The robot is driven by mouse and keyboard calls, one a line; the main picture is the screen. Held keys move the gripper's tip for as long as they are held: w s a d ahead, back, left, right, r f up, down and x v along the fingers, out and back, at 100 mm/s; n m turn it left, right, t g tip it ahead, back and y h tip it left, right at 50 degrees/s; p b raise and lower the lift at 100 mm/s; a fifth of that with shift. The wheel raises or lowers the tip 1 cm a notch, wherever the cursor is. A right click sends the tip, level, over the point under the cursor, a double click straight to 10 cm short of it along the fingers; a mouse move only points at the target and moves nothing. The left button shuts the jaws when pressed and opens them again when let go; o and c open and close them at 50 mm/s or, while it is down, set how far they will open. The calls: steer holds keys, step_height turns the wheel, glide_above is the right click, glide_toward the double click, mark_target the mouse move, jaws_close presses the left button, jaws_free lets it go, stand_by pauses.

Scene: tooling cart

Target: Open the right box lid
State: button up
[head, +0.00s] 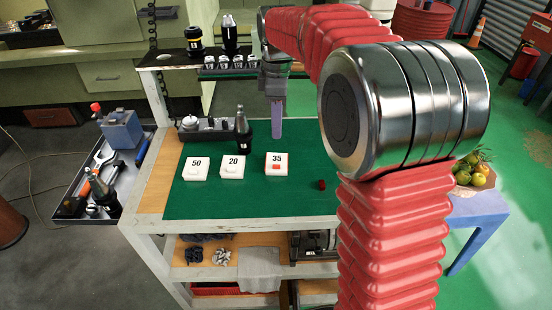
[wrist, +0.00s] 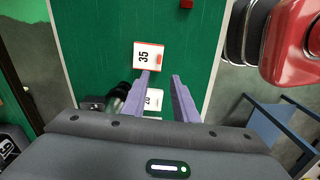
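In the wrist view the right box (wrist: 148,53) lies just beyond the fingertips. My gripper (head: 277,136) points down, above and behind the right box in the head view. In the wrist view my gripper (wrist: 160,77) is open, with its two purple fingers apart and nothing between the tips. The 20 box (wrist: 153,100) shows partly between the fingers.
A green mat (head: 250,205) covers the cart top. A dark tool holder (head: 243,127) stands behind the 20 box, close to my gripper. A small dark red piece (head: 321,184) lies right of the boxes. The front of the mat is clear.

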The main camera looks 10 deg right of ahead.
mark_target(276, 165)
steer(key=shift+w+f, duration=0.1)
steer(key=shift+w, duration=0.05)
step_height(276, 165, down, 14)
steer(key=shift+r, duration=0.1)
stand_by(0.9)
steer(key=shift+c, duration=0.4)
jaws_close()
steer(key=shift+a, duration=0.1)
stand_by(0.8)
